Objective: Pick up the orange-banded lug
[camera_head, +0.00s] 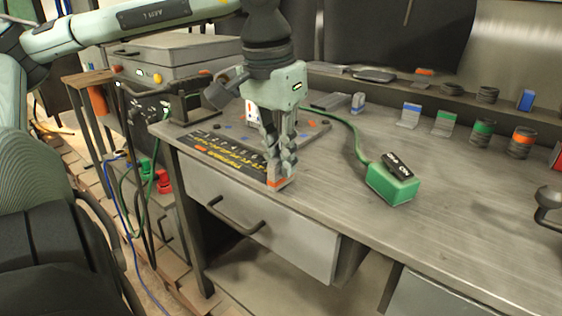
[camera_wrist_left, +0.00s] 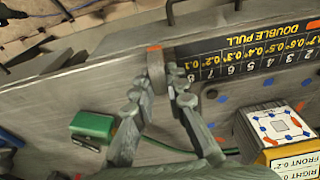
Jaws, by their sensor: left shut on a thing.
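The orange-banded lug (camera_head: 277,184) is a small grey piece with an orange band, at the front edge of the bench beside the black printed strip. My left gripper (camera_head: 280,166) points down over it and is shut on it. In the left wrist view the lug (camera_wrist_left: 156,70) stands between the two fingertips (camera_wrist_left: 158,90), its orange end (camera_wrist_left: 154,48) showing past them. I cannot tell whether its lower end touches the bench. My right gripper is not in view.
A green box with black buttons (camera_head: 392,184) sits on the bench to the right, its green cable running behind my gripper. The black strip with yellow print (camera_head: 222,150) lies left. Blue-, green- and orange-banded pieces (camera_head: 482,134) stand farther back. A drawer handle (camera_head: 236,216) juts out below.

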